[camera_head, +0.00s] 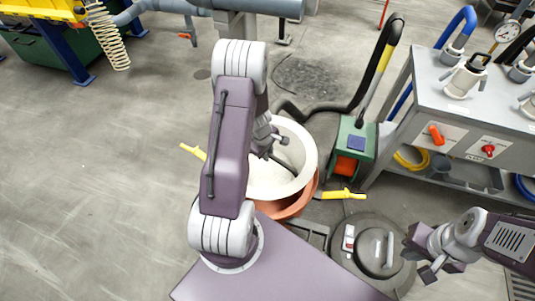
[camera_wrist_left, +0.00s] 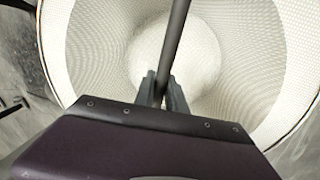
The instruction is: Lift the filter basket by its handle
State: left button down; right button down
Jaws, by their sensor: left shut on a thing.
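The filter basket (camera_head: 307,150) is a white, open-topped mesh bowl at the centre of the head view. It stands proud of an orange-brown round housing (camera_head: 290,208); I cannot tell whether it still rests inside. Its dark handle bar (camera_wrist_left: 178,35) crosses the bowl in the left wrist view, where the mesh inside (camera_wrist_left: 235,45) looks empty. My left gripper (camera_head: 266,143) is over the basket; its fingers (camera_wrist_left: 161,94) are shut around the handle. My left arm hides the basket's left part. My right gripper (camera_head: 418,257) is open and empty at the lower right.
Yellow grips (camera_head: 343,194) stick out from the housing's sides. A grey round lid (camera_head: 372,262) lies at the lower right, near my right gripper. A green machine (camera_head: 352,140) with a hose and a grey workbench (camera_head: 445,130) stand to the right.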

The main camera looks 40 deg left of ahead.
notch_tip(320, 180, up, 13)
jog(key=p, duration=1.1)
jog(key=shift+f+p, duration=0.15)
jog(key=shift+p, duration=0.15)
